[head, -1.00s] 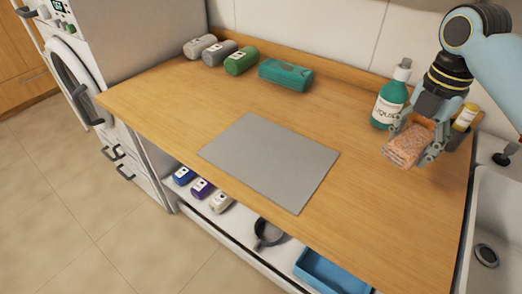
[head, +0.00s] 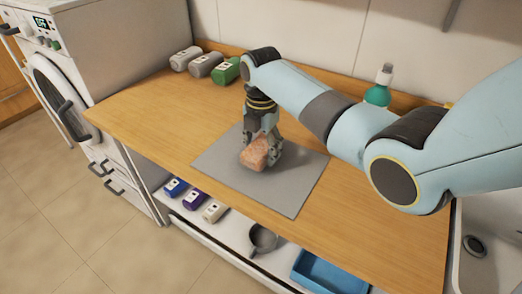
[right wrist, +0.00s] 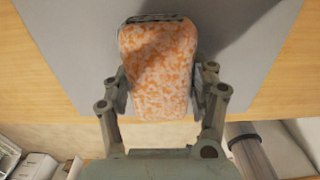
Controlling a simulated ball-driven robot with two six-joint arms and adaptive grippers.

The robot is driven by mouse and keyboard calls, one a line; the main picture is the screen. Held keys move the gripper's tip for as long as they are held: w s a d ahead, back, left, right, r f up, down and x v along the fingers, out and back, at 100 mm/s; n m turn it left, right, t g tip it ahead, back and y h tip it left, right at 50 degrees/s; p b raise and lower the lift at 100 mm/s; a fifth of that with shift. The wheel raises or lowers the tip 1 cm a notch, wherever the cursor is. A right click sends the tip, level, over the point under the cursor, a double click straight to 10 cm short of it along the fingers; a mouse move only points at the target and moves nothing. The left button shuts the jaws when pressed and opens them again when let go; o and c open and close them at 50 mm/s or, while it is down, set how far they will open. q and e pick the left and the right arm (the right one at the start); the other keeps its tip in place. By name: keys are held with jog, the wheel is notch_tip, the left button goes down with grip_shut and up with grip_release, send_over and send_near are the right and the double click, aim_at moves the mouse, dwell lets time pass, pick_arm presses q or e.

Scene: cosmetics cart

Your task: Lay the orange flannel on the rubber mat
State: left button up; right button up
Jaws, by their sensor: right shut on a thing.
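The orange flannel (head: 255,155) is a mottled orange and white rolled bundle. My right gripper (head: 262,146) is shut on it, over the middle of the grey rubber mat (head: 219,163). In the right wrist view the flannel (right wrist: 158,70) sits between the two fingers of the gripper (right wrist: 160,95), with the mat (right wrist: 75,50) beneath. Whether the flannel touches the mat or hangs just above it, I cannot tell. My left gripper is not in view.
Several rolled cloths, one of them green (head: 227,71), lie at the back left of the wooden counter (head: 140,110). A green bottle (head: 379,90) stands behind my right arm. A shelf below holds small rolls, a grey mug (head: 262,239) and a blue tray (head: 325,274). A sink is at right.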

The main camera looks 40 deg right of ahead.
aim_at(262, 145)
jog(key=shift+f, duration=0.7)
jog(key=o, duration=1)
jog(key=shift+f, duration=0.1)
jog(key=shift+o, duration=0.2)
jog(key=shift+r, duration=0.2)
notch_tip(262, 145, up, 12)
jog(key=shift+f, duration=0.1)
